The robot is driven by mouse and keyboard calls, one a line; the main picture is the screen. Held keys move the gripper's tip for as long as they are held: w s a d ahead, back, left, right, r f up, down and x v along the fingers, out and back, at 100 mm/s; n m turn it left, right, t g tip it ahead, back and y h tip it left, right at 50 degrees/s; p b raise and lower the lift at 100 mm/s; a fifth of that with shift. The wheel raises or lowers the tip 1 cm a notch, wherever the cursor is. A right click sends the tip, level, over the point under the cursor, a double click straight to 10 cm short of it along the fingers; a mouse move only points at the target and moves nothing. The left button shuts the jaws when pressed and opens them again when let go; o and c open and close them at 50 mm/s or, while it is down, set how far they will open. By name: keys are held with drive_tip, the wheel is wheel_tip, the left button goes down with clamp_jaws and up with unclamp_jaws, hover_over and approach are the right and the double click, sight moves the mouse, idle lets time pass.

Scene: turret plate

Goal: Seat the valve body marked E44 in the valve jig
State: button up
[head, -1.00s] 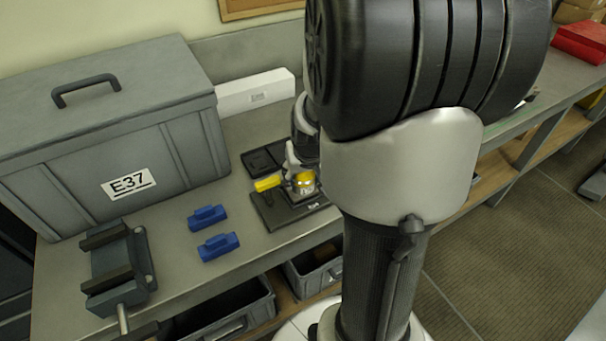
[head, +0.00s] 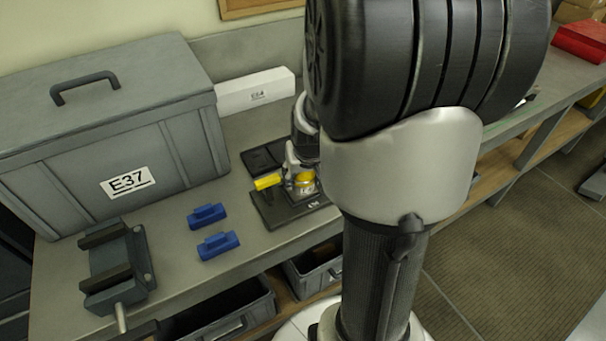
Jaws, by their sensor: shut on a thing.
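The valve body (head: 304,181), yellow and pale, stands at the dark jig plate (head: 275,215) on the bench, partly covered by my gripper. Its marking is too small to read. A yellow block-like part (head: 267,183) sticks up at the left side of the plate, beside the valve body. My gripper (head: 298,170) is shut on the valve body from above. My arm hides the right side of the jig, and I cannot tell whether the valve body is fully down in it.
A grey case marked E37 (head: 200,150) stands at the left, a white box (head: 270,88) behind. A dark tray (head: 258,160) adjoins the plate. Two blue blocks (head: 207,216) (head: 218,246) and a vise (head: 118,265) lie left. A red box (head: 580,42) is far right.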

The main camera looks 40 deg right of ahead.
drive_tip(key=o, duration=1.7)
drive_tip(key=shift+d, duration=0.1)
drive_tip(key=shift+c, duration=0.2)
drive_tip(key=shift+s, duration=0.1)
drive_tip(key=shift+r, duration=0.5)
drive_tip(key=v, duration=1.1)
drive_tip(key=shift+s, duration=0.1)
